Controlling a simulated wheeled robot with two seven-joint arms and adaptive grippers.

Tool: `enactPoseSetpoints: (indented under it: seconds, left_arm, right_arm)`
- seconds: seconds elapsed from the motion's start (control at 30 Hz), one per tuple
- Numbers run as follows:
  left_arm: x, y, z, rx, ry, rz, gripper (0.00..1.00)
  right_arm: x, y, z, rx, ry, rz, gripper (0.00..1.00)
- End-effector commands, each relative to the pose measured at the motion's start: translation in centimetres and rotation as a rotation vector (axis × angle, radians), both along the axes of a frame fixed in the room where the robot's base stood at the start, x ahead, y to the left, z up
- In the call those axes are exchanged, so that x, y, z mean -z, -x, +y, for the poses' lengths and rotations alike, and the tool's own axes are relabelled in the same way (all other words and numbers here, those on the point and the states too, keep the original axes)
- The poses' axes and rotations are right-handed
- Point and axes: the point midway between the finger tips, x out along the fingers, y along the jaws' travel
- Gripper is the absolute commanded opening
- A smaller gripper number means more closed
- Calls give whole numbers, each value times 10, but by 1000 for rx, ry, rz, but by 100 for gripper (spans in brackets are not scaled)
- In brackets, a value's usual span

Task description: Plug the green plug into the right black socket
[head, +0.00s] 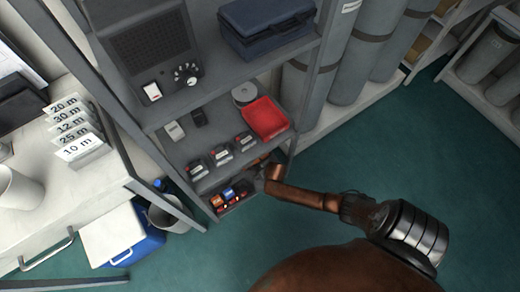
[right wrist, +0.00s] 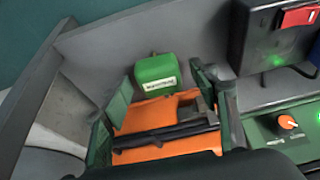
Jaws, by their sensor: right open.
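A green plug (right wrist: 156,73) with a pale label lies near the inner corner of a grey shelf bay in the right wrist view. My right gripper (right wrist: 163,90) is open, its two fingers on either side of and just short of the plug; no grip on it shows. In the head view my right gripper (head: 260,181) reaches into the low shelf at its right end, and the plug cannot be made out there. A black box (right wrist: 262,45) with a red part and a green light stands at the right; I cannot tell whether it is a socket. My left gripper is out of view.
Grey walls close in the bay around the gripper. A green panel with an orange knob (right wrist: 288,122) lies at lower right. The teal floor (head: 380,165) is clear at right.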

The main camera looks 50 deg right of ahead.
Motion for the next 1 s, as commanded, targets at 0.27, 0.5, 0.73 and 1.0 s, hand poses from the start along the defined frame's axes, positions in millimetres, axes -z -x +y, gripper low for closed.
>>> enactPoseSetpoints:
  seconds: [0.27, 0.5, 0.73, 1.0]
  left_arm:
    - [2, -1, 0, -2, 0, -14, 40]
    - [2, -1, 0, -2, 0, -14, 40]
    - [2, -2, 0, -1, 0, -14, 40]
    - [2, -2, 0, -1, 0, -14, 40]
  right_arm:
    - [2, -1, 0, 0, 0, -1, 55]
    - [2, -1, 0, 0, 0, 0, 45]
    - [2, -1, 0, 0, 0, 0, 30]
    - [2, -1, 0, 0, 0, 0, 11]
